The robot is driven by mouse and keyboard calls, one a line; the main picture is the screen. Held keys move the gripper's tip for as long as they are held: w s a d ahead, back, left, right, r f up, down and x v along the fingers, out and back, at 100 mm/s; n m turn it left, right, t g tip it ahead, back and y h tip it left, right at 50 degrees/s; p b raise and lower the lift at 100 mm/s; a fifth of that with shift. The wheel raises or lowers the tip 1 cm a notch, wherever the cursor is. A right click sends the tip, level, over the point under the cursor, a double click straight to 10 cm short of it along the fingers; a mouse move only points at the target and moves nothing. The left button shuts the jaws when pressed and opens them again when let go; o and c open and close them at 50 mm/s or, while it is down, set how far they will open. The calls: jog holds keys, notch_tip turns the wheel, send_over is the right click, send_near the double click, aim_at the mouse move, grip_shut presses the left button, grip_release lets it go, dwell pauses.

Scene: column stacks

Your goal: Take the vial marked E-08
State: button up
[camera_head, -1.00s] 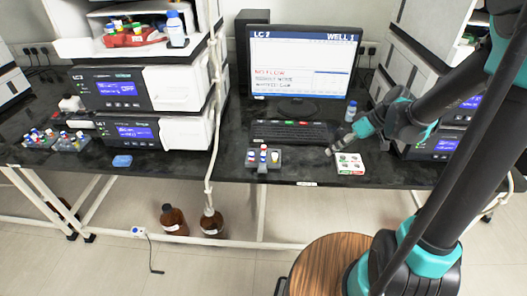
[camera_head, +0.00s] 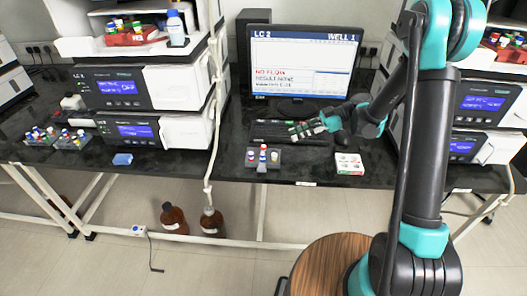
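No marking E-08 can be read on any vial at this size. A small dark rack (camera_head: 277,166) on the middle bench holds a few vials, among them a red-and-blue-capped vial (camera_head: 263,156) and a pale-capped vial (camera_head: 275,157). More vials with coloured caps stand in the left racks (camera_head: 68,144) on the left bench. My gripper (camera_head: 299,131) is over the keyboard, up and to the right of the small rack and apart from it. Its fingers are too small to tell open from shut, and I see no vial in it.
A monitor (camera_head: 304,70) stands behind the keyboard (camera_head: 270,133). A white-and-green tray (camera_head: 349,164) lies near the bench's front edge. Stacked instruments (camera_head: 130,131) flank the bench on both sides. A round wooden stool (camera_head: 325,262) and brown bottles (camera_head: 173,218) are below.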

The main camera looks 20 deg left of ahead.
aim_at(267, 151)
jog(key=x, duration=1.2)
jog(key=c, duration=0.5)
